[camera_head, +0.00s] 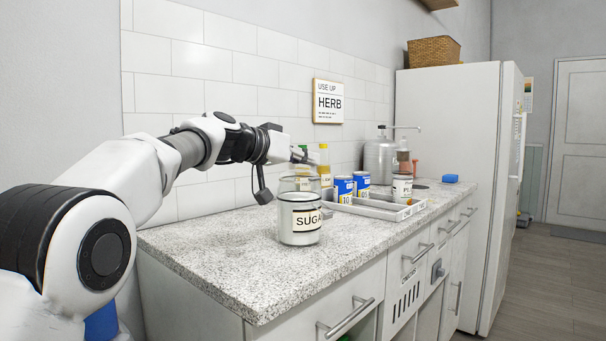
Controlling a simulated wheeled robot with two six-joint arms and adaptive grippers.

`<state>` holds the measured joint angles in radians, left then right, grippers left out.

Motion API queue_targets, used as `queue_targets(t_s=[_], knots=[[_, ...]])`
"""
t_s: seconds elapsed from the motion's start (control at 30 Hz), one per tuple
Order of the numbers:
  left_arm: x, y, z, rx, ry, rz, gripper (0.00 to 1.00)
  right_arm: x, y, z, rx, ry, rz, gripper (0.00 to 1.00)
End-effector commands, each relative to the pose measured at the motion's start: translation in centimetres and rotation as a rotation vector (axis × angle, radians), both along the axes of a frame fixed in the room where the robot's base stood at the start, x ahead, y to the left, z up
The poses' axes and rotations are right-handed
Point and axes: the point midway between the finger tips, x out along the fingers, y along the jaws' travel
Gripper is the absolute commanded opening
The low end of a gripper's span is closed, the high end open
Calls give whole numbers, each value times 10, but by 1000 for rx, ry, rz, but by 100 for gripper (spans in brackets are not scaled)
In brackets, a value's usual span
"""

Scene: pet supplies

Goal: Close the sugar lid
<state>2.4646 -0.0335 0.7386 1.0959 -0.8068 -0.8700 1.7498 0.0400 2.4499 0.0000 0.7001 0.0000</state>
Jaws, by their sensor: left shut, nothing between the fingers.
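The white sugar canister (299,234) stands upright on the granite counter, with a "SUGAR" label partly readable on its front. A clear, dark-rimmed lid (298,184) stands raised at the back of its rim, so the canister is open. My left gripper (303,158) is above and behind the raised lid, pointing right. It is shut and holds nothing. Whether it touches the lid cannot be told. My right gripper is out of view.
Just right of the canister, a grey tray (376,212) holds blue cans (343,188) and a white jar (402,188). Yellow bottles (324,165) stand behind. The counter (215,247) is clear at front left.

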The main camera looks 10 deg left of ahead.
Motion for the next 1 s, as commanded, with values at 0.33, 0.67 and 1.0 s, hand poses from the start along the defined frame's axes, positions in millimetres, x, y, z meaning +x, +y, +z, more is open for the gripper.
queue_targets(t_s=[0.33,0.67,1.0], knots=[[-3,-4,-23,96,-76,-1,0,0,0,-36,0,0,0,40],[-3,-5,-26,94,-74,0,0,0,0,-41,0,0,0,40],[-3,-5,-26,94,-72,-1,0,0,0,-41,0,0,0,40]])
